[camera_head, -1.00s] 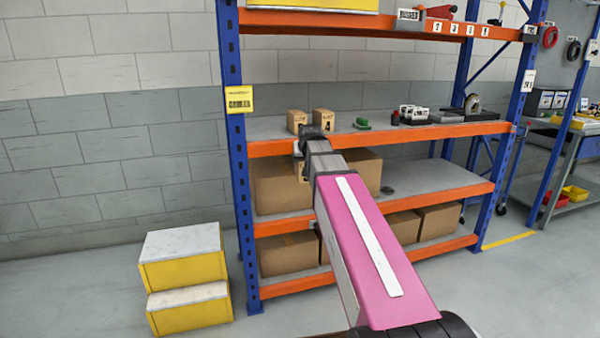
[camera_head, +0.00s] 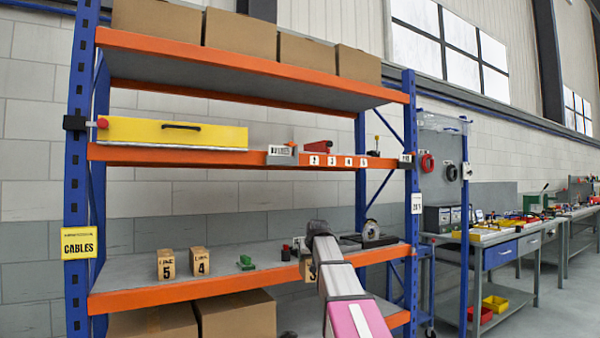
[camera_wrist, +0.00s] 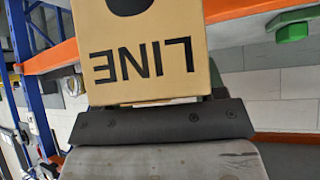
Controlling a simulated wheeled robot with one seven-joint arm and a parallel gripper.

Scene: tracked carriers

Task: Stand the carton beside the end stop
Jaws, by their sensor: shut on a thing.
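A small tan carton (camera_wrist: 145,50) fills the top of the wrist view. Its printed word LINE is upside down there. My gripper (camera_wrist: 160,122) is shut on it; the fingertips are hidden. In the head view my gripper (camera_head: 306,256) and the carton (camera_head: 307,271) are at the front edge of the middle shelf, with the carton partly hidden by the arm. I cannot tell for sure which thing is the end stop. A grey block with a barcode label (camera_head: 282,154) stands on the shelf above, right of a long yellow cover (camera_head: 172,133).
Cartons marked 5 (camera_head: 166,265) and 4 (camera_head: 200,262) stand on the middle shelf (camera_head: 125,272). A green object (camera_head: 245,262) is right of them. A red object (camera_head: 321,147) and number tags are on the upper shelf. A blue post (camera_head: 412,190) bounds the right side.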

